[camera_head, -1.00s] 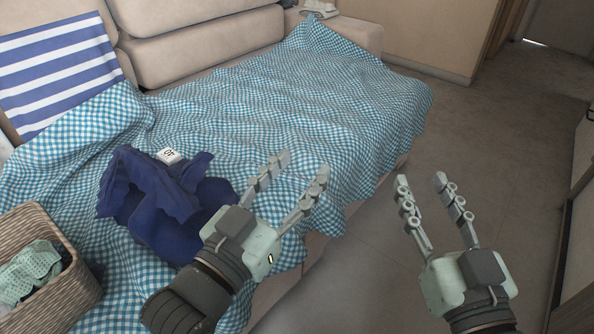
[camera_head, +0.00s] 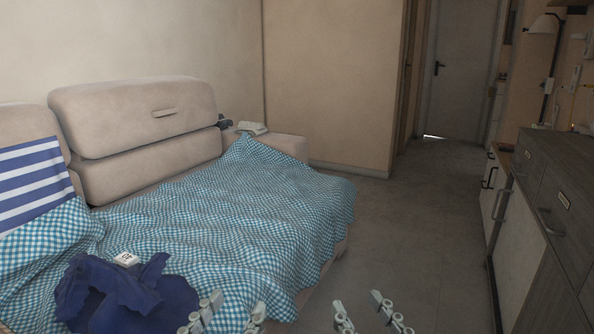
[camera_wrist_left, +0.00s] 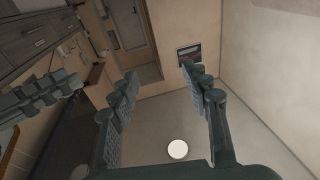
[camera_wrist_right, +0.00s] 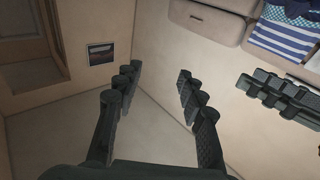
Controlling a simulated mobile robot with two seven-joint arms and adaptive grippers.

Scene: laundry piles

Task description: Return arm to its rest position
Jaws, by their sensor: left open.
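My left gripper (camera_head: 228,312) is at the bottom edge of the head view, in front of the sofa. Its fingers are apart and empty, as the left wrist view (camera_wrist_left: 165,95) also shows. My right gripper (camera_head: 370,315) is at the bottom edge, right of the left one, over the floor. Its fingers are apart with nothing between them in the right wrist view (camera_wrist_right: 155,90). A crumpled dark blue garment (camera_head: 95,295) with a small white tag (camera_head: 126,259) lies on the checkered blanket, left of my left gripper and apart from it.
The sofa (camera_head: 150,115) is draped with a blue-white checkered blanket (camera_head: 250,200). A striped blue-white cloth (camera_head: 35,180) hangs at its left. A grey cabinet (camera_head: 560,200) with handles stands at the right. The floor (camera_head: 430,230) between is clear.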

